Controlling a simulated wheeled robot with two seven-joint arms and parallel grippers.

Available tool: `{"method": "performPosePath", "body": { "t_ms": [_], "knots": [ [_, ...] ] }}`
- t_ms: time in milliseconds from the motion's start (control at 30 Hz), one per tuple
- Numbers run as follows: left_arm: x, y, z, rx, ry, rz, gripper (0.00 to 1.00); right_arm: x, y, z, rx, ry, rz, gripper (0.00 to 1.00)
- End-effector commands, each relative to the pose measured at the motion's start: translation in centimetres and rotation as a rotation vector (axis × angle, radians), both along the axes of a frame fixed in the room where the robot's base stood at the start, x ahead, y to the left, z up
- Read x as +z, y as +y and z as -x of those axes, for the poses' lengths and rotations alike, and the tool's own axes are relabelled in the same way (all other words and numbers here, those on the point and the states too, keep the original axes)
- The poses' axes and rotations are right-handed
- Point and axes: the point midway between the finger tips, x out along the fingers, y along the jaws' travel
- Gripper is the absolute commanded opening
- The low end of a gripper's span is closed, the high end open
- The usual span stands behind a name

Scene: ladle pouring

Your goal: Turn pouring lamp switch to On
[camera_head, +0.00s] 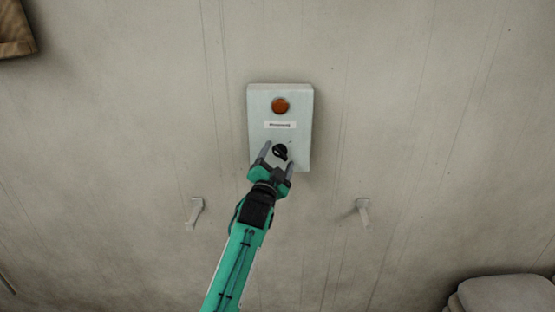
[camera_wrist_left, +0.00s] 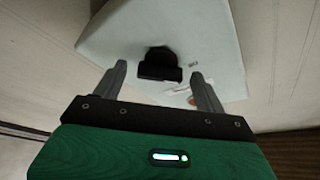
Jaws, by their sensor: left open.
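A pale grey control box (camera_head: 303,128) is mounted on the wall. It bears an orange lamp (camera_head: 280,105), a small white label (camera_head: 280,125) and a black rotary switch (camera_head: 280,151). My left gripper (camera_head: 278,157) is open in front of the switch, one finger on each side of it. In the left wrist view the black switch (camera_wrist_left: 159,64) shows beyond and between the two open fingers (camera_wrist_left: 160,85), and nothing is held. I cannot tell whether the fingers touch the switch or the box (camera_wrist_left: 205,45). The right gripper is not in view.
Two small wall hooks (camera_head: 195,212) and (camera_head: 362,211) stick out below the box on either side. A wooden object (camera_head: 14,30) is at the top left. Pale rounded sacks (camera_head: 505,294) lie at the bottom right. The wall around the box is otherwise bare.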

Motion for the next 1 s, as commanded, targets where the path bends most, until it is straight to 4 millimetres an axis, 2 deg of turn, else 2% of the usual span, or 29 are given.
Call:
{"method": "performPosePath", "body": {
  "t_ms": [67,100,300,333,667,1000],
  "knots": [
    [0.0,0.0,0.0,0.000,0.000,0.000,0.73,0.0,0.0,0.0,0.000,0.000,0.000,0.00],
    [0.0,0.0,0.0,0.000,0.000,0.000,0.69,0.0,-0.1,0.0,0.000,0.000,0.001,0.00],
    [0.0,0.0,0.0,0.000,0.000,0.000,0.30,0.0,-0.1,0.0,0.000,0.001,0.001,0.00],
    [0.0,0.0,0.0,0.000,0.000,0.000,0.28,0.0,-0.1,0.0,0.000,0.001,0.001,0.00],
    [0.2,0.1,0.0,0.000,-0.001,-0.049,0.28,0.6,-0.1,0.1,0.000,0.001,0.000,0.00],
    [0.7,0.3,0.0,0.002,-0.002,-0.288,0.28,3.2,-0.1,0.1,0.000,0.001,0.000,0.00]
  ]
}}
